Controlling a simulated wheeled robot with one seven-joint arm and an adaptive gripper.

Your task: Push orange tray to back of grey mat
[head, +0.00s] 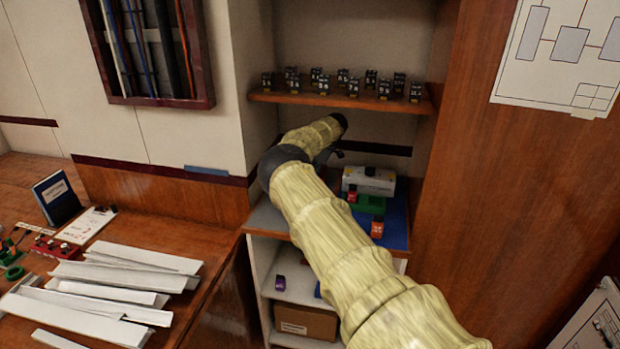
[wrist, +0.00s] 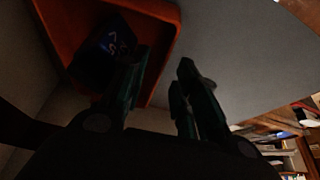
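In the wrist view the orange tray (wrist: 168,48) fills the upper left, with a dark block (wrist: 105,45) bearing pale characters inside it. The grey mat (wrist: 240,50) spreads to the right of the tray. My gripper (wrist: 160,75) has its two dark fingers apart. The left finger overlaps the tray's inside in the picture, and the right finger is over the grey mat; I cannot tell whether either touches the tray. In the head view my arm hides the tray, and a grey strip of the mat (head: 267,217) shows left of the arm.
A blue mat (head: 397,232) right of my arm bears a green tray (head: 368,206), a red-orange block (head: 377,229) and a white device (head: 369,182). A shelf (head: 340,101) with several small dark blocks hangs above. A wooden side wall (head: 480,200) bounds the right.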

